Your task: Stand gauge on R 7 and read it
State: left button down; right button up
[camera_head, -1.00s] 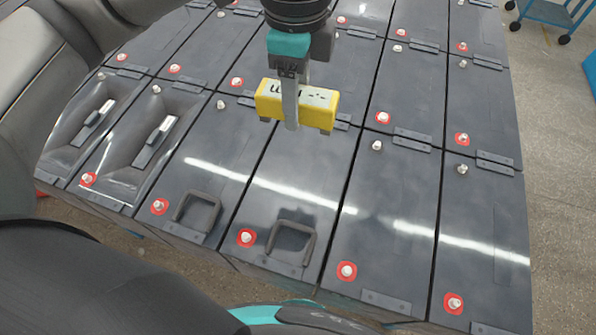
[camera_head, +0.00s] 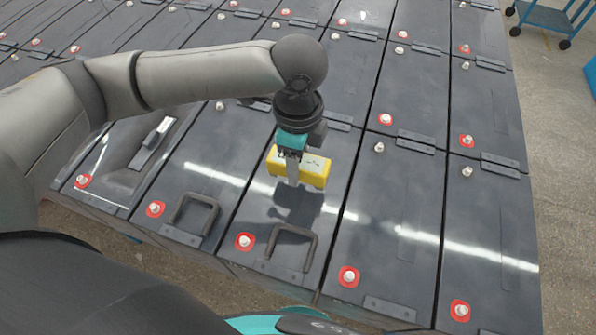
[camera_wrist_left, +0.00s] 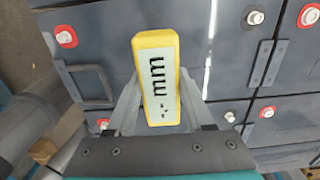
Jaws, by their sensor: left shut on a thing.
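The gauge (camera_head: 314,169) is a yellow block with a pale face and dark marks. My left gripper (camera_head: 292,176) is shut on it and holds it above a dark battery top in the front row, with a shadow below. In the left wrist view the gauge (camera_wrist_left: 155,50) lies between the two fingers and its face shows "mm" and small marks; I make out no reading. No label R 7 is legible on any battery. My right gripper is not in view.
Dark batteries with red-ringed and plain terminals stand close together in rows. Raised handles (camera_head: 290,232) and (camera_head: 190,200) stick up on two front batteries. A blue cart (camera_head: 552,14) stands on the floor at the back right. The right front battery tops are clear.

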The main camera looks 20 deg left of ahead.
pick_arm(q)
jog(key=shift+f, duration=1.8)
jog(key=shift+c, duration=1.4)
grip_release()
jog(key=shift+f, duration=0.15)
notch_tip(320, 180, up, 12)
jog(key=shift+r+p, duration=0.2)
jog(key=shift+p, duration=0.45)
